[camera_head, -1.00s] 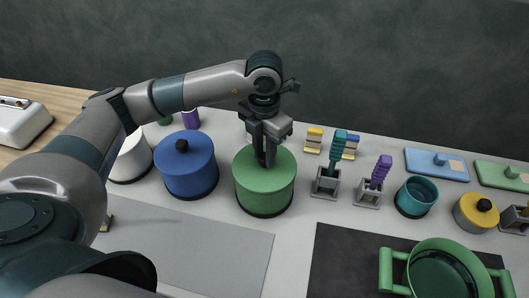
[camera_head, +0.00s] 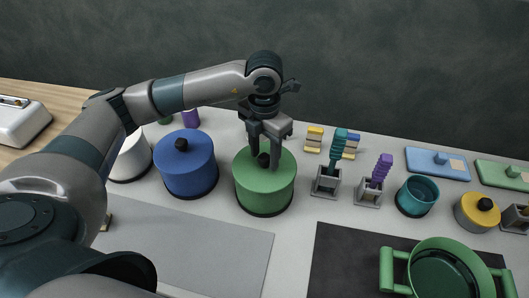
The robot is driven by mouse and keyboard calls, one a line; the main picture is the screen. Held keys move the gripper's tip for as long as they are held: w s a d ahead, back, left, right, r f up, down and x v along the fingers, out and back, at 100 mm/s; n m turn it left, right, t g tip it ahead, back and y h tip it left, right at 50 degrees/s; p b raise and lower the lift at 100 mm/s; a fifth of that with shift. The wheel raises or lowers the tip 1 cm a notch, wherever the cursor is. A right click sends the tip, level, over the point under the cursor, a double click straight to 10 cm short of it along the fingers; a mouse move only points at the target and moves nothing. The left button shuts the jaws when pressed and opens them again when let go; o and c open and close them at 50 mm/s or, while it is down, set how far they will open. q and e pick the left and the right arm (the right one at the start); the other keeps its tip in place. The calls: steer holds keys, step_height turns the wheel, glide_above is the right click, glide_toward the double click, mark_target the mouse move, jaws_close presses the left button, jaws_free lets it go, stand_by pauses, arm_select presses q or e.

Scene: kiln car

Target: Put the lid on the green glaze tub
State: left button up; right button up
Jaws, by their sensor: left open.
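The green glaze tub (camera_head: 264,192) stands on the counter in the middle of the head view. Its green lid (camera_head: 285,163) lies on top and looks level, with a black knob (camera_head: 263,160) at its middle. My left gripper (camera_head: 264,156) is over the lid, pointing down, its fingers open on either side of the knob. I cannot tell whether a finger touches the knob. My right gripper is not in view.
A lidded blue tub (camera_head: 187,170) stands close on the left, with a white tub (camera_head: 131,158) beyond it. Brush holders (camera_head: 326,184), a teal cup (camera_head: 417,195) and a yellow tub (camera_head: 476,213) stand to the right. A green two-handled pot (camera_head: 440,272) sits front right. The grey mat (camera_head: 200,250) in front is clear.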

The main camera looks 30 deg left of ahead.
arm_select(q)
steer(key=shift+r, duration=0.15)
steer(key=shift+r+p, duration=0.55)
steer(key=shift+r, duration=0.45)
steer(key=shift+r+p, duration=1.3)
steer(key=shift+r, duration=1.5)
steer(key=shift+r, duration=0.1)
step_height(320, 180, up, 17)
steer(key=b, duration=0.3)
steer(key=shift+r+b, duration=0.15)
steer(key=shift+b, duration=0.15)
